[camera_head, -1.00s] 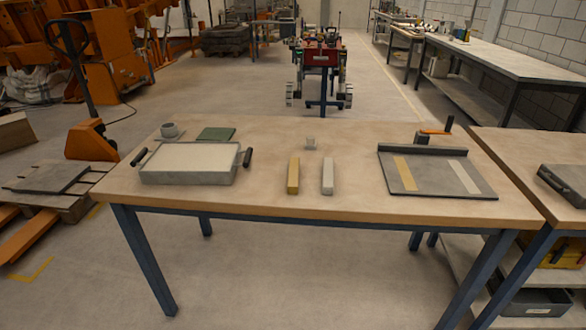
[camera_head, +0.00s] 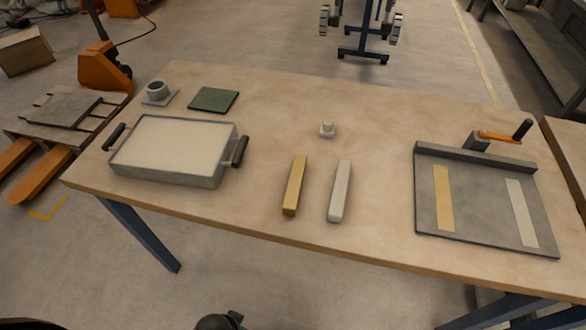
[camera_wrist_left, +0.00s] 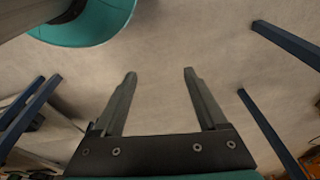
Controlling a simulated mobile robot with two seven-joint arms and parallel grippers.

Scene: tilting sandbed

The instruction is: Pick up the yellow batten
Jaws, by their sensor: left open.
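The yellow batten (camera_head: 295,185) lies flat on the wooden table in the head view, near the front edge and left of a pale grey-white batten (camera_head: 340,191). The two lie roughly parallel with a gap between them. In the left wrist view my left gripper (camera_wrist_left: 160,75) is open and empty, with its two fingers apart over the grey floor. Blue table legs show at the sides of that view; no batten shows there. A dark part at the bottom of the head view is unclear. My right gripper is not in view.
A sand-filled tray (camera_head: 232,158) with dark handles sits left on the table. Behind it are a green plate (camera_head: 214,100) and a grey cup on a square base (camera_head: 158,92). A grey board (camera_head: 478,215) with two strips is right.

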